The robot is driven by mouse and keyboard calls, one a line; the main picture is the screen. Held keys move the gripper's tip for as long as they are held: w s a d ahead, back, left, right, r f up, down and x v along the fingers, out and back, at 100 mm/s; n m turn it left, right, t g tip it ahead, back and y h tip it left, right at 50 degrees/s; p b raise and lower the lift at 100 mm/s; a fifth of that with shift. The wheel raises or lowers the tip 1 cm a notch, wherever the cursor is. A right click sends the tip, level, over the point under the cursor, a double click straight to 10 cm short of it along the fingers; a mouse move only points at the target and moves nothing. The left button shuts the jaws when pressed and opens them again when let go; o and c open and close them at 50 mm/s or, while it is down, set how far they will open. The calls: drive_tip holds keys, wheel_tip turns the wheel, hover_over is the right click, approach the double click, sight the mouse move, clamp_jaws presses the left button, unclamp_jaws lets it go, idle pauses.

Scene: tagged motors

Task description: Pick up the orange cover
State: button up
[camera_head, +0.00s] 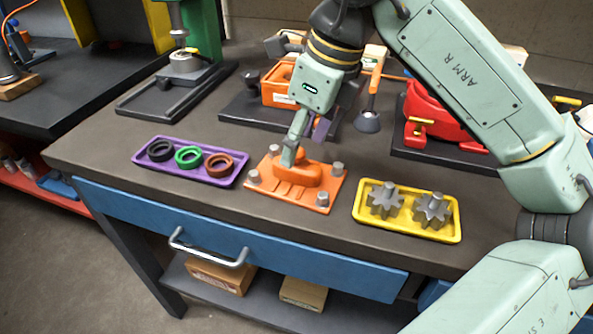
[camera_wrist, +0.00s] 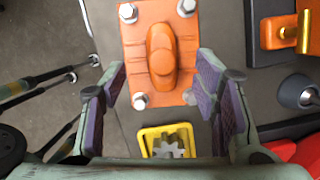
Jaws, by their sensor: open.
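The orange cover (camera_head: 296,183) is a flat plate with a raised rounded hump and grey bolts at its corners. It lies on the dark workbench, between a purple tray and a yellow tray. In the wrist view the orange cover (camera_wrist: 150,45) shows at the top middle, ahead of the fingers. My gripper (camera_head: 290,155) is over the cover's hump in the head view; contact cannot be told there. In the wrist view my gripper (camera_wrist: 162,85) has its purple-padded fingers wide apart with nothing between them. Part of the cover's back edge is hidden by my gripper.
The purple tray (camera_head: 139,168) holds a black, a green and a brown ring. The yellow tray (camera_head: 400,228) holds two grey gears. Behind stand a dark press (camera_head: 186,75), an orange box (camera_head: 277,88) and a red device (camera_head: 432,112). A blue drawer (camera_head: 215,232) fronts the bench.

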sight(299, 152)
drive_tip(key=shift+x, duration=1.75)
drive_tip(key=shift+w+d, duration=0.1)
drive_tip(key=shift+w, duration=0.05)
clamp_jaws()
drive_tip(key=shift+r, duration=0.1)
